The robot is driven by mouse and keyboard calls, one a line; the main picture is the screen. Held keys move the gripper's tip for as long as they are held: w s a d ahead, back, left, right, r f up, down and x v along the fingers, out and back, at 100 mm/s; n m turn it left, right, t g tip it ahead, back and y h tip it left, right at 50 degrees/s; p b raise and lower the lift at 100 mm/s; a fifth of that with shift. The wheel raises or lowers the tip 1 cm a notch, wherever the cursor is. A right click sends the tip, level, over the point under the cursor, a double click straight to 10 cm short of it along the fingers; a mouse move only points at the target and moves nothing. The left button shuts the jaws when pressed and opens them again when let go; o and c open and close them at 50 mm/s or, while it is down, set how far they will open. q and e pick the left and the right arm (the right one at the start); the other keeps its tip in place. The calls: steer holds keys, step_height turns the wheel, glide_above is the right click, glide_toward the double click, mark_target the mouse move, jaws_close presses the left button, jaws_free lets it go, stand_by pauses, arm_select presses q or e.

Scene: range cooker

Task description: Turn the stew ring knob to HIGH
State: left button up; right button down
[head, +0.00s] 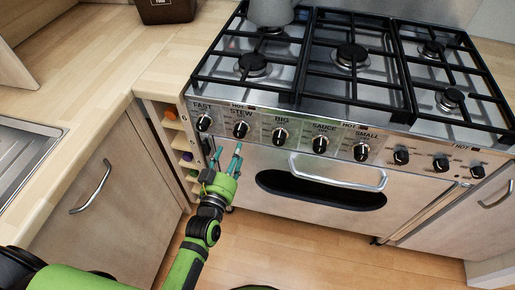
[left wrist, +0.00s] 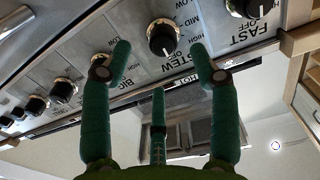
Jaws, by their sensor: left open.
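The stew ring knob (head: 240,129) is a black knob on the cooker's steel front panel, under the STEW label and second from the left. In the left wrist view the same knob (left wrist: 163,39) shows upside down; its pale mark appears to face the OFF lettering. My left gripper (head: 228,152) is green with teal fingers, just below and slightly left of the knob. In the left wrist view its open fingers (left wrist: 161,60) stand on either side of the knob's position, with a gap to it. They hold nothing. My right gripper is not in view.
The FAST knob (head: 204,123) is on the left and the BIG knob (head: 280,136) on the right, both close. The oven door handle (head: 338,172) juts out lower right. A bottle rack (head: 180,140) and wooden counter (head: 105,75) lie left. Black pan grates (head: 350,60) cover the hob.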

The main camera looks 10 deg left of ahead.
mark_target(238, 135)
arm_select(q)
steer(key=shift+w+d+r, duration=0.1)
steer(key=shift+w+r, duration=0.4)
steer(key=shift+r, duration=0.15)
steer(key=shift+w+f, duration=0.15)
steer(key=shift+w, duration=3.05)
steer(key=c, duration=1.1)
